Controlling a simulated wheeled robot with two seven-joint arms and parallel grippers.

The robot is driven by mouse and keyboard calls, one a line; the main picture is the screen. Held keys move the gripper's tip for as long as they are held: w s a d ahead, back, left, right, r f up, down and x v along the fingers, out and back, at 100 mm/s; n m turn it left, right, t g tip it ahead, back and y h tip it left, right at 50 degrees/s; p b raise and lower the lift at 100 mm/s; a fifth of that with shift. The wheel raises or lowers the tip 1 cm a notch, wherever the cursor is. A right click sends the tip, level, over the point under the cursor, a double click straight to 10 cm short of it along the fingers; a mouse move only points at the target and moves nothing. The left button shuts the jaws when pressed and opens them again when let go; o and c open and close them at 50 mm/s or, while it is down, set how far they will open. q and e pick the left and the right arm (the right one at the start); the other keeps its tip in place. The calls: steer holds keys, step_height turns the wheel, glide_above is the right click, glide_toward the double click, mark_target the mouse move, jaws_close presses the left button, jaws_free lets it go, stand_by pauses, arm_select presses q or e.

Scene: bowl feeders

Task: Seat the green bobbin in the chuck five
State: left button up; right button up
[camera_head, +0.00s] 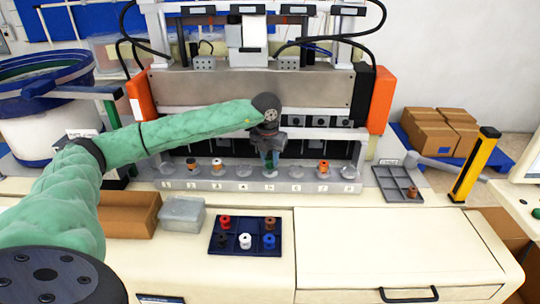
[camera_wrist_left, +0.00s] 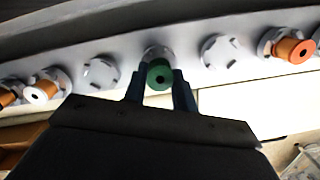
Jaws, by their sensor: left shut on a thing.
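The green bobbin (camera_head: 269,165) is between the fingertips of my left gripper (camera_head: 269,155), at chuck five (camera_head: 270,174) in the numbered row. In the left wrist view, the green bobbin (camera_wrist_left: 160,75) shows its end face between the two dark fingers of my left gripper (camera_wrist_left: 160,88), which is shut on it. Chuck five (camera_wrist_left: 155,51) shows just behind the bobbin there and is partly hidden by it. I cannot tell whether the bobbin is in the chuck or just above it. My right gripper is not in view.
Empty chucks four (camera_wrist_left: 101,71) and six (camera_wrist_left: 219,52) flank it. An orange bobbin (camera_wrist_left: 292,48) sits in chuck seven, a white one (camera_wrist_left: 42,91) in chuck three. A dark blue tray (camera_head: 245,223) holds several bobbins. A grey divided tray (camera_head: 390,183) stands right. The machine rises behind the row.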

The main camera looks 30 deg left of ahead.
mark_target(268, 161)
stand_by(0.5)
arm_select(q)
steer(key=shift+f, duration=0.1)
steer(key=shift+b, duration=0.4)
stand_by(0.6)
steer(key=shift+b, duration=0.35)
stand_by(0.4)
steer(key=shift+f+b, duration=0.5)
steer(key=shift+f, duration=0.05)
steer(key=o, duration=0.7)
steer(key=shift+c, duration=0.2)
step_height(268, 161, up, 11)
steer(key=s+p, duration=0.1)
steer(key=p, duration=0.2)
steer(key=shift+s, duration=0.15)
stand_by(0.7)
